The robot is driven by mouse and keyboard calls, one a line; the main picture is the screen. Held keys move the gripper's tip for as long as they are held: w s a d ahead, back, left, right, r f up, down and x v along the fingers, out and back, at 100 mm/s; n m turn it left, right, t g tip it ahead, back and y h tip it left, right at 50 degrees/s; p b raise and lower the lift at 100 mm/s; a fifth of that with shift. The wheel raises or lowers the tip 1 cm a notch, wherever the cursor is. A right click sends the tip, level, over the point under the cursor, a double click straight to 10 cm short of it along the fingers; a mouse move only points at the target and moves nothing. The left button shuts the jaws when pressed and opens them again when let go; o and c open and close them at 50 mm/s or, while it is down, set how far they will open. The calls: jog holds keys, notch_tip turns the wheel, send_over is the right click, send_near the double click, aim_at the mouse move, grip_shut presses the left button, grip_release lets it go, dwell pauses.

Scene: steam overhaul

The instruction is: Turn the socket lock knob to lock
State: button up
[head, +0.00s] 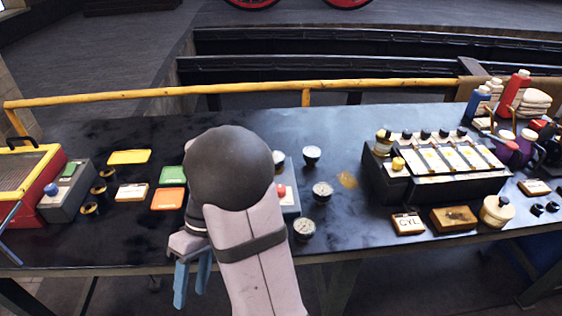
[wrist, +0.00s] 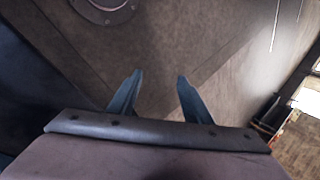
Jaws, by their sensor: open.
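My gripper (head: 192,278) is open and empty, its two blue fingers pointing down at the table's front edge. In the wrist view its fingers (wrist: 159,78) are apart with only a brownish surface between them. A grey device (head: 290,203) with a red knob (head: 281,191) stands on the table, mostly hidden behind my arm. I cannot tell whether this red knob is the socket lock knob. The gripper is to its left and nearer the front, apart from it. No knob shows in the wrist view.
Several loose gauges (head: 322,190) lie right of my arm on the dark table (head: 345,225). Orange (head: 167,199) and green (head: 172,175) trays lie left of it. A black rack (head: 440,187) stands at right. A yellow rail (head: 240,88) runs along the back.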

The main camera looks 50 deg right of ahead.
jog(key=w+d+r+h+p, duration=0.1)
jog(key=d+r+h+p, duration=0.1)
jog(key=d, duration=0.9)
jog(key=w+d+r+n+t+h+p, duration=0.1)
jog(key=d+r, duration=0.4)
jog(key=d, duration=0.7)
jog(key=w+d+r+h+p, duration=0.1)
jog(key=d+r+h+p, duration=0.2)
jog(key=d, duration=0.9)
jog(key=shift+d+r+n+t+p, duration=0.2)
jog(key=shift+r+n+t+p, duration=0.3)
jog(key=shift+p, duration=0.55)
jog(key=shift+f+p, duration=1.2)
jog(key=shift+f, duration=2.35)
jog(key=c, duration=1.1)
